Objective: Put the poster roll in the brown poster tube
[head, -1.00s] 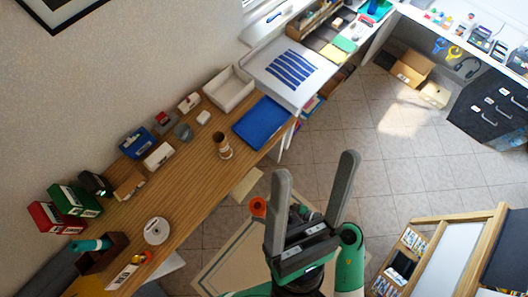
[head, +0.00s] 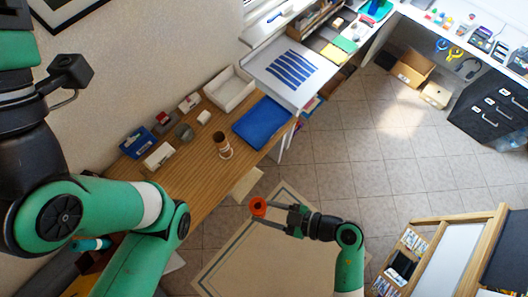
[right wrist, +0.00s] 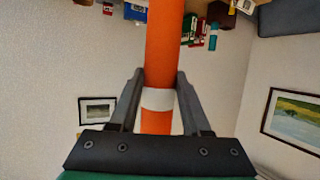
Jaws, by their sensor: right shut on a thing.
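The orange poster roll (right wrist: 160,40) has a white band and stands out lengthwise between the fingers of my right gripper (right wrist: 158,88) in the right wrist view. My right gripper is shut on it at the band. In the head view the roll (head: 258,206) shows almost end-on as an orange ring, held by my right gripper (head: 284,213) over the floor and rug. The brown poster tube (head: 224,152) stands upright on the wooden desk, with a pale band and a dark open top. The roll is apart from it, lower right in the picture. My left gripper is out of view.
A blue folder (head: 262,122) and a white tray (head: 230,89) lie behind the tube on the desk (head: 200,176). A grey cup (head: 184,132), a blue box (head: 137,142) and small boxes stand to its left. My left arm covers the desk's near left part.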

